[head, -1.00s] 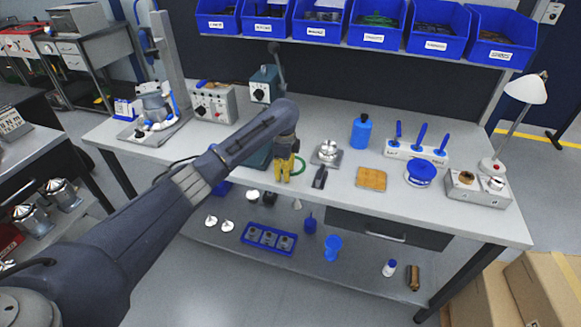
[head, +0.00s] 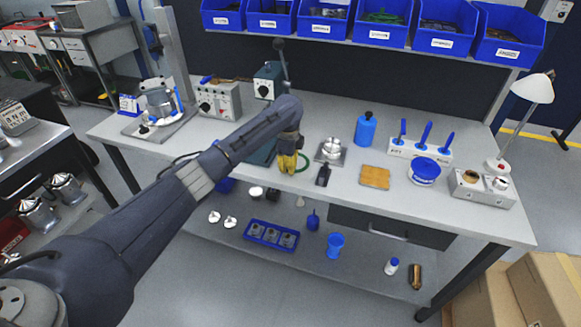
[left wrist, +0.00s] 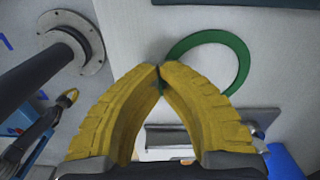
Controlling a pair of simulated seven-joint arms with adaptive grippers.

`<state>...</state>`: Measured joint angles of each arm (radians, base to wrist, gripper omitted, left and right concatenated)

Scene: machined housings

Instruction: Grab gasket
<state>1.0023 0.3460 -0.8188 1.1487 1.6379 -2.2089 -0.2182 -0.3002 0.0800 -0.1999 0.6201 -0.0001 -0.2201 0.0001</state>
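The gasket is a thin green ring (head: 305,161) at the bench top, just right of my left gripper (head: 288,171). It shows larger in the left wrist view (left wrist: 208,36). There the two yellow fingers of the gripper (left wrist: 160,69) meet at their tips on the ring's near left edge, and a bit of green shows between them. The gripper is shut on the gasket's rim. The right finger hides part of the ring. I cannot tell whether the ring is flat on the bench or slightly raised. My right gripper is not in view.
A silver part on a square plate (head: 331,151) and a dark scoop-like tool (head: 323,175) stand close on the right. An orange pad (head: 375,177) lies further right. A grey-green machine (head: 267,81) with a lever stands behind. Blue bins (head: 381,34) hang above.

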